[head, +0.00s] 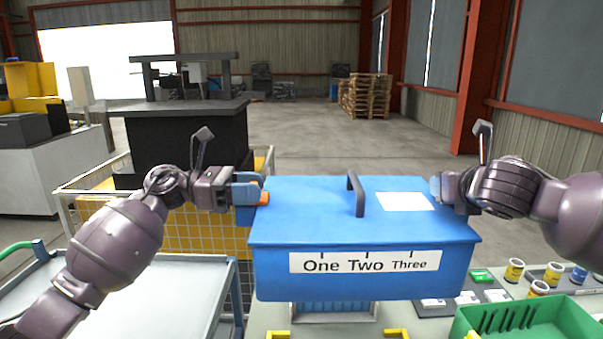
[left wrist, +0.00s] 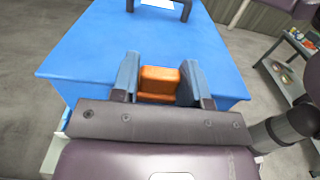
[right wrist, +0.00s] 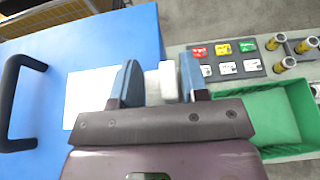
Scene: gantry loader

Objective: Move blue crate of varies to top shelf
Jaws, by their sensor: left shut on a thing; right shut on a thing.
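The blue crate (head: 360,272) has a closed lid, a dark handle on top, a white label and a strip reading "One Two Three". It is held up level in the middle of the head view, above the work surface. My left gripper (head: 262,192) is shut on an orange tab (left wrist: 160,82) at the crate's left side. My right gripper (head: 438,190) is at the crate's right side, shut on a whitish tab (right wrist: 161,84). The crate's underside is hidden. I cannot make out a top shelf.
A green bin (head: 540,318) stands on the work surface at lower right, near yellow-labelled cylinders (head: 514,270). A metal cart (head: 130,290) is at lower left. A yellow-filled wire cage (head: 190,235) stands behind the left arm. Open floor (head: 310,145) lies beyond.

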